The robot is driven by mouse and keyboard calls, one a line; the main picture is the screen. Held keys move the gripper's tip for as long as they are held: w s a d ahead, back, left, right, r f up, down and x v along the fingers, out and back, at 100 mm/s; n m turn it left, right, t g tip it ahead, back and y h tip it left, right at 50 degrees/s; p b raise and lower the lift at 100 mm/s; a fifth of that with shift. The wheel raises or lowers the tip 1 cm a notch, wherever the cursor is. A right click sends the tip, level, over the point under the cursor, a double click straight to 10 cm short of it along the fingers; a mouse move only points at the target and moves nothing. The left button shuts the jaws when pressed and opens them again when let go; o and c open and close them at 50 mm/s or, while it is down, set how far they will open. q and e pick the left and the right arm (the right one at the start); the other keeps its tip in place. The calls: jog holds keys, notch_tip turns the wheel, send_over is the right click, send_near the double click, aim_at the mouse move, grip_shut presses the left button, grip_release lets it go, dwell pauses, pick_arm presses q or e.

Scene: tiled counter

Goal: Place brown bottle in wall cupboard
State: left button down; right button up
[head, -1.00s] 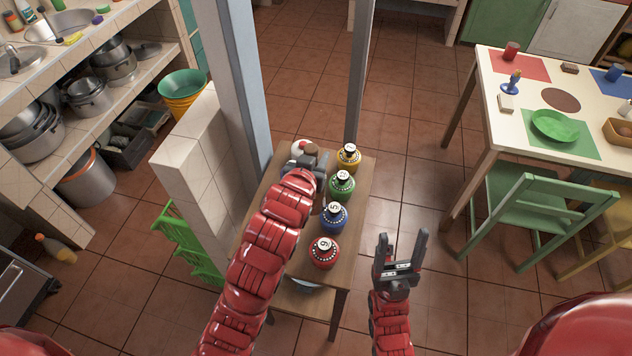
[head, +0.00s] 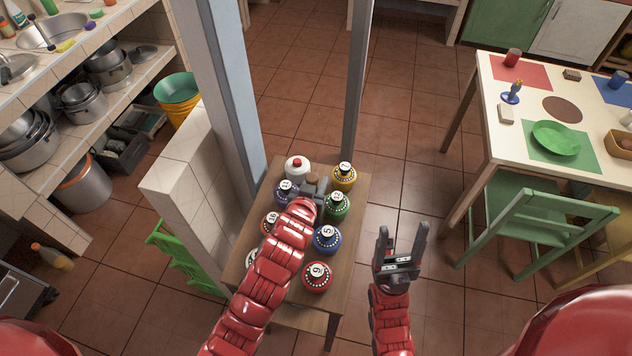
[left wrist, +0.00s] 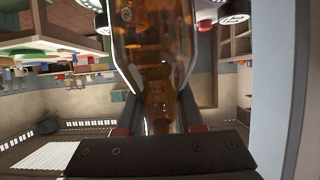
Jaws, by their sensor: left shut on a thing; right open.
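The brown bottle (left wrist: 155,60) fills the middle of the left wrist view, a see-through amber body between the two fingers. My left gripper (left wrist: 158,118) is shut on it. In the head view my left gripper (head: 318,190) is over the small wooden table, among the numbered bottles, and mostly hides the brown bottle. I cannot tell whether the bottle's base touches the tabletop. My right gripper (head: 400,245) is open and empty, to the right of the small table. I cannot make out the wall cupboard.
The small table (head: 350,215) holds a yellow bottle (head: 344,177), green bottle (head: 337,206), blue bottle (head: 327,239), red bottle (head: 317,277) and white bottle (head: 297,168). A tiled half-wall (head: 190,170) and posts stand close left. A dining table (head: 500,135) stands right.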

pick_arm(q)
jog(key=shift+f, duration=0.45)
jog(key=shift+s, duration=0.1)
jog(key=shift+f, duration=0.1)
jog(key=shift+f, duration=0.15)
jog(key=c, duration=0.5)
grip_release()
jog(key=shift+c, duration=0.2)
